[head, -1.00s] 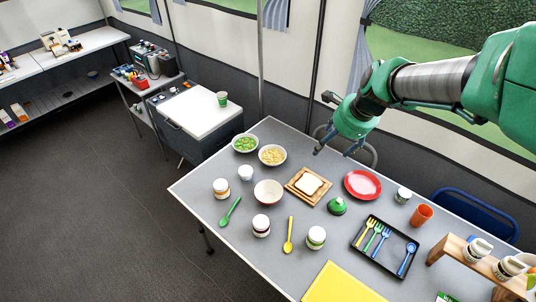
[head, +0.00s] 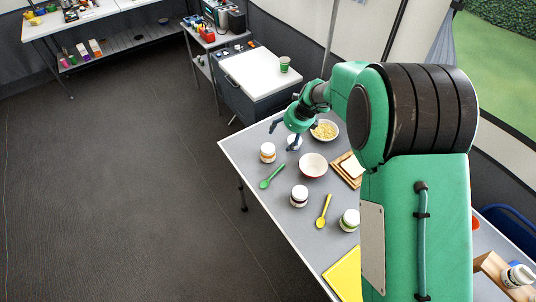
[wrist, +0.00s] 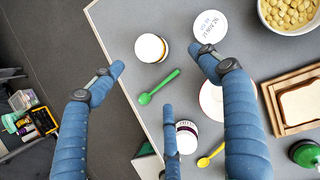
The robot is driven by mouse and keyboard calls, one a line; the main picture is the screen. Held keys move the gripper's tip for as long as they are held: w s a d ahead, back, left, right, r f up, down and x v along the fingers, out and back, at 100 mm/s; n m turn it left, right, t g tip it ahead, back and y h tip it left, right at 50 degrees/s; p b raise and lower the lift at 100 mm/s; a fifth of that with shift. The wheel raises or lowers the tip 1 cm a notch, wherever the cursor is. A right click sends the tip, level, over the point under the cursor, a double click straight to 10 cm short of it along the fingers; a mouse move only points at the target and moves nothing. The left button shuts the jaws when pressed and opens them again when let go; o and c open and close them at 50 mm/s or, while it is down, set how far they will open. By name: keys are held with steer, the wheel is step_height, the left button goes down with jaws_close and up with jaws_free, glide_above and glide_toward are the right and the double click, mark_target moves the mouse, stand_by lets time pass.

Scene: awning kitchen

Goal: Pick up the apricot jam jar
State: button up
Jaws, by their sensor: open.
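A white-lidded jar with an orange band (head: 267,152) stands upright near the table's left edge; by its colour it looks like the apricot jam jar, though no label is legible. In the wrist view this jar (wrist: 151,48) appears between the spread fingertips, with its lid facing the camera. My gripper (head: 283,136) is open and empty, above the table and slightly behind and right of the jar in the head view. In the wrist view my gripper (wrist: 157,72) shows three blue fingers spread apart, apparently touching nothing.
A lettered white tub (wrist: 210,27) is close by the right fingertip. A green spoon (head: 272,177), a red-and-white bowl (head: 313,165), a dark-labelled jar (head: 299,196) and a green-labelled jar (head: 349,220) stand or lie nearby. My arm hides much of the table's right.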

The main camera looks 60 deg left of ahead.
mark_target(269, 148)
steer(key=shift+m, duration=0.3)
steer(key=s+a+f, duration=0.2)
steer(key=shift+s+a+f, duration=0.1)
steer(key=shift+a+f, duration=0.05)
steer(key=shift+f, duration=0.2)
steer(key=shift+f, duration=0.1)
steer(key=shift+b+x, duration=0.75)
steer(key=shift+x, duration=3.45)
steer(key=shift+f, duration=0.1)
steer(key=shift+b+x, duration=0.8)
steer(key=shift+x, duration=1.75)
steer(key=shift+s, duration=0.1)
steer(key=c, duration=1.4)
